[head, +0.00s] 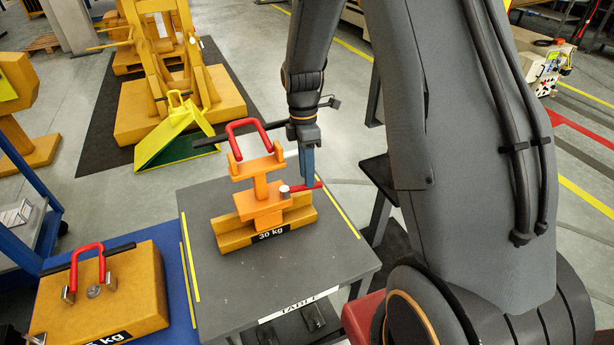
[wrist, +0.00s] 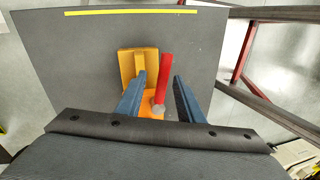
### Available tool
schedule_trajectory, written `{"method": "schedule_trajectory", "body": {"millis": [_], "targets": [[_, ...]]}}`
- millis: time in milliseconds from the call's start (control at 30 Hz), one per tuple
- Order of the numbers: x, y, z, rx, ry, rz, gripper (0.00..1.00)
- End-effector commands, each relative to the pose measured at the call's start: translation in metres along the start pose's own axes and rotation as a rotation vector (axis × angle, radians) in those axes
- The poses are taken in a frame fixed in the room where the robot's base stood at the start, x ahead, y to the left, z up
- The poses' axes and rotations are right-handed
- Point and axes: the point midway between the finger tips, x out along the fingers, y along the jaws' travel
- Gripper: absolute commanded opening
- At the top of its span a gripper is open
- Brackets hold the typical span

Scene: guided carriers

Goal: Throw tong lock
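An orange tong (head: 262,190) with a red top handle (head: 252,124) stands upright on a yellow-orange block labelled 30 kg (head: 236,235), on the dark grey table (head: 270,285). The red lock lever (head: 306,187) sticks out to the right from a round grey pivot (head: 284,191). My gripper (head: 309,181) is at this lever from above. In the wrist view, the blue fingers of my gripper (wrist: 160,77) are open, one on each side of the red lever (wrist: 165,78), with visible gaps. The block (wrist: 127,66) shows beyond, partly hidden by the left finger.
A second weight block (head: 100,290) with a red handle (head: 88,248) sits on a blue surface (head: 172,262) at the left. A yellow-green wedge stand (head: 172,140) and orange machinery (head: 165,60) stand behind. The table's front half is clear.

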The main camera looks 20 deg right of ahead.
Motion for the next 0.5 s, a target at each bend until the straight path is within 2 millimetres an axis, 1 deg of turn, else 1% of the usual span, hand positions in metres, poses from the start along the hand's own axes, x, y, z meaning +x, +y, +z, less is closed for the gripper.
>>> {"method": "schedule_trajectory", "body": {"millis": [100, 300, 400, 500], "targets": [[-0.021, 0.002, 0.000, 0.000, 0.000, 0.006, 0.34], [-0.050, 0.002, 0.000, -0.001, 0.000, 0.006, 0.34], [-0.058, 0.002, 0.000, -0.001, 0.000, 0.004, 0.34], [-0.062, 0.002, 0.000, -0.001, 0.000, 0.004, 0.34]]}}
